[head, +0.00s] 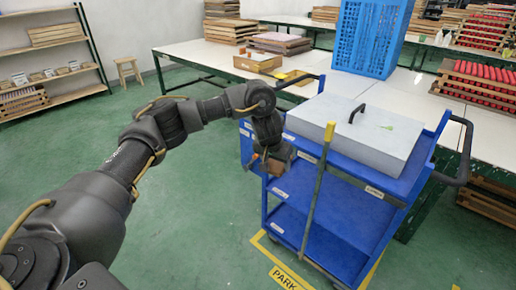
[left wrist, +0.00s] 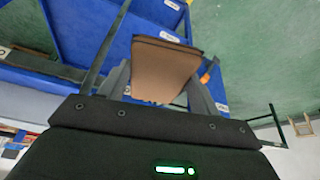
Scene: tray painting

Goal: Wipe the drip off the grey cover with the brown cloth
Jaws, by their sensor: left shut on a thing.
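The grey cover (head: 345,140) lies flat on the top of the blue trolley, with a black handle (head: 357,113) on it. A small green mark, the drip (head: 388,127), shows on the cover to the right of the handle. My left gripper (head: 268,165) hangs at the left side of the trolley, apart from the cover. It is shut on the brown cloth (head: 274,167), which looks like a folded block between the fingers in the left wrist view (left wrist: 165,65). My right gripper is not in view.
The blue trolley (head: 330,215) has lower shelves and a handle (head: 462,150) at right. A pole with a yellow top (head: 329,132) rises at its front side. A blue crate (head: 368,35) stands on the table behind. Green floor (head: 190,235) is open to the left.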

